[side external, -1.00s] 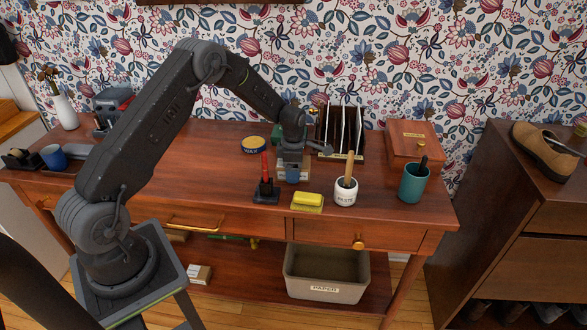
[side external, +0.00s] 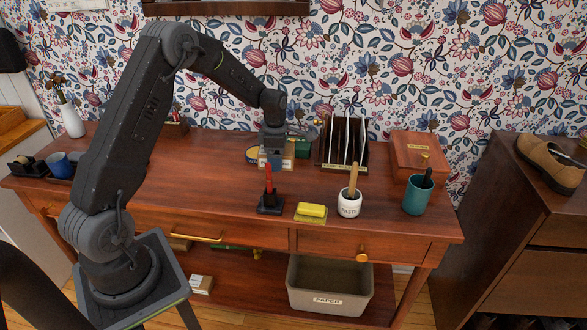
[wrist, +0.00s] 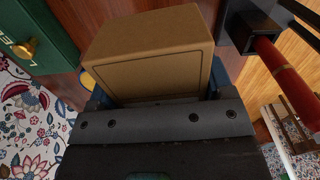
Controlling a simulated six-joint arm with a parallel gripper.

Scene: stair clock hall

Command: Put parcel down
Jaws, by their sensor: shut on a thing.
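The parcel is a plain brown box (wrist: 150,55) that fills the middle of the wrist view. My gripper (side external: 274,160) is shut on it, with blue fingertips at its sides. In the side view the parcel (side external: 289,161) shows pale on both sides of the near fingertip, over the back middle of the desk (side external: 200,180). My gripper hides most of it there. I cannot tell whether its underside touches the desk.
A wax tin (side external: 251,155) is close left, a green box (side external: 302,148) close right, and a letter rack (side external: 342,142) beyond. A red-handled stamp (side external: 268,185), yellow sponge (side external: 311,210) and paste pot (side external: 349,203) stand in front. The desk's left middle is clear.

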